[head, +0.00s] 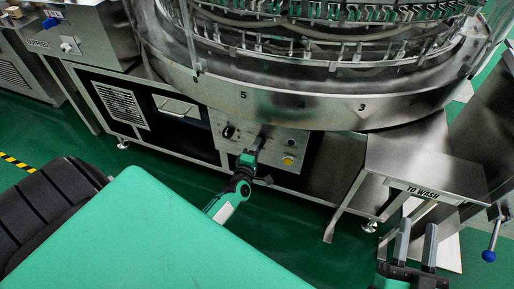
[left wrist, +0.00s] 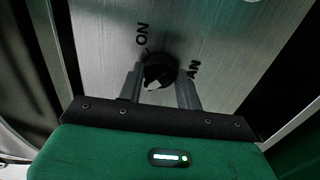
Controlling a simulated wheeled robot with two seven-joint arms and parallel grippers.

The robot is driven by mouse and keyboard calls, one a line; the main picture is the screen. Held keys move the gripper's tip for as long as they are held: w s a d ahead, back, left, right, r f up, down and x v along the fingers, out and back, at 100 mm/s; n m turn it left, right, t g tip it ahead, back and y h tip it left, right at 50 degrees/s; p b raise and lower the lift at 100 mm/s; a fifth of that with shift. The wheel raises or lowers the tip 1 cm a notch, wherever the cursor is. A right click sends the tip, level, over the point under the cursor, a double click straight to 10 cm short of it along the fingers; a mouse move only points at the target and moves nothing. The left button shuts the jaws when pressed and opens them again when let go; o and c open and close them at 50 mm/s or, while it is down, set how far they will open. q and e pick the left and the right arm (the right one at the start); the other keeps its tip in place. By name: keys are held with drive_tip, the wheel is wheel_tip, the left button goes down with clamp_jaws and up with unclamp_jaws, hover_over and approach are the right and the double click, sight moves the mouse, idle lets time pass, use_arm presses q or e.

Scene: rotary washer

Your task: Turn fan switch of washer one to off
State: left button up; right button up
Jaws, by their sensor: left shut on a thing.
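The fan switch (left wrist: 159,72) is a round black knob with a white pointer mark on a grey metal panel (head: 277,137). In the left wrist view it sits between the two fingers of my left gripper (left wrist: 160,88), which is shut on it. The letters "ON" and "AN" show beside the knob; part of the label is hidden. In the head view my left gripper (head: 256,148) reaches the panel and covers the switch. My right gripper (head: 417,228) is at lower right, its two fingers apart and nothing between them.
Another black knob (head: 228,131) and a yellow button (head: 288,161) are on the same panel. The washer's round steel drum (head: 300,102) overhangs above. A steel "TO WASH" chute (head: 425,165) stands to the right. A blue-knobbed lever (head: 489,255) is near my right gripper.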

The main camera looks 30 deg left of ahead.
use_arm(q)
drive_tip(key=o, duration=1)
drive_tip(key=p+v, duration=0.2)
drive_tip(key=v, duration=1.1)
drive_tip(key=shift+s+d, duration=0.15)
drive_tip(key=shift+s, duration=0.2)
use_arm(e)
wheel_tip(320, 180, down, 9)
drive_tip(key=s+a+g, duration=0.2)
drive_tip(key=g, duration=0.3)
drive_tip(key=shift+a+f+g, duration=0.2)
drive_tip(key=shift+a+g, duration=0.1)
drive_tip(key=shift+g, duration=0.1)
use_arm(q)
drive_tip(key=shift+d, duration=0.1)
use_arm(e)
drive_tip(key=shift+s, duration=0.1)
